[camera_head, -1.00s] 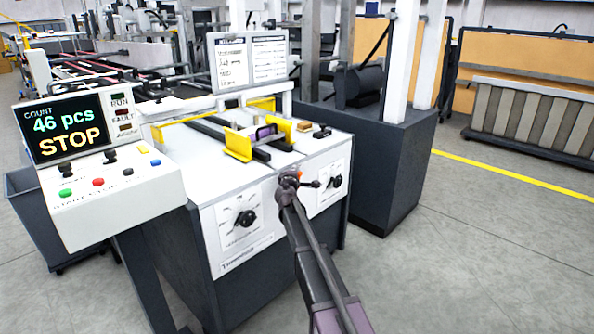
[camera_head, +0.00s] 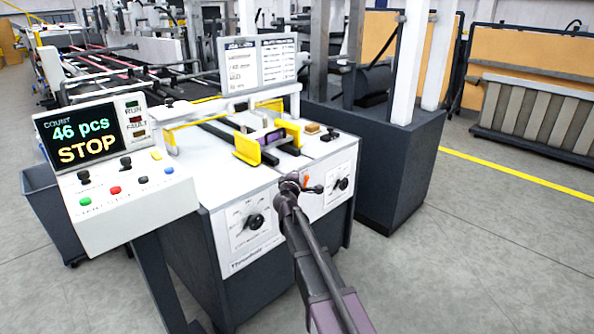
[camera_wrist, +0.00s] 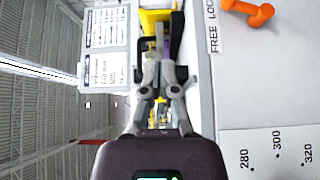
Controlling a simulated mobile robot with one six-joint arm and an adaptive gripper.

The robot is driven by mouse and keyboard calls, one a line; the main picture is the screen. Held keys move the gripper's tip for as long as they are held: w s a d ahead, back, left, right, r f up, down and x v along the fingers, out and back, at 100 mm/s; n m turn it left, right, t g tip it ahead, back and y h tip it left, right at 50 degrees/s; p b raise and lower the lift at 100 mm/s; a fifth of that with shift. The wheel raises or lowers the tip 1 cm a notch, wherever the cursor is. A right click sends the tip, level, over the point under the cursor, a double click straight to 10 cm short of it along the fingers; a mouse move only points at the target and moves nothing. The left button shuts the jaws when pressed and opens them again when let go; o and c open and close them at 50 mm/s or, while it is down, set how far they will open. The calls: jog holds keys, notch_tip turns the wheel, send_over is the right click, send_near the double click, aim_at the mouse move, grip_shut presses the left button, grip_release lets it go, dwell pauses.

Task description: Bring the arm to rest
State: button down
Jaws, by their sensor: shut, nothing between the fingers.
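My arm reaches up from the bottom of the head view to the front of the machine (camera_head: 285,250). Its end lies in front of the white front panel, beside an orange-tipped lever (camera_head: 306,181). The fingers cannot be made out in that view. In the wrist view my gripper (camera_wrist: 160,66) is shut and empty, with its fingertips close together. Beyond the fingertips are a yellow guide (camera_wrist: 158,18) and a purple piece. The orange handle (camera_wrist: 247,12) shows at the upper right, apart from the fingers. I cannot tell whether the arm touches the machine.
A control panel (camera_head: 130,205) at the left has coloured buttons and a display (camera_head: 80,138) reading "46 pcs STOP". Yellow guides (camera_head: 255,152) stand on the machine top. A dark cabinet (camera_head: 395,170) stands behind at the right. The floor (camera_head: 480,260) at the right is clear.

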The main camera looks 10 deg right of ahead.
jog(key=shift+s, duration=0.1)
dwell(0.3)
jog(key=s+d+f+m+g+h, duration=0.1)
jog(key=s+d+f+m+g, duration=0.45)
jog(key=s, duration=0.45)
jog(key=s+d+f+m+g+h, duration=0.1)
jog(key=s+d+f+m+g, duration=0.4)
jog(key=s, duration=0.4)
jog(key=s+a+f+m+g+y, duration=0.2)
jog(key=s+a+f+g+y, duration=0.15)
jog(key=s, duration=0.65)
jog(key=s+a+f+m+g+y, duration=0.2)
jog(key=s+a+f+g+y, duration=0.15)
jog(key=s, duration=0.55)
notch_tip(320, 180, up, 21)
jog(key=p, duration=2.2)
jog(key=shift+a+y, duration=0.3)
jog(key=shift+a, duration=0.1)
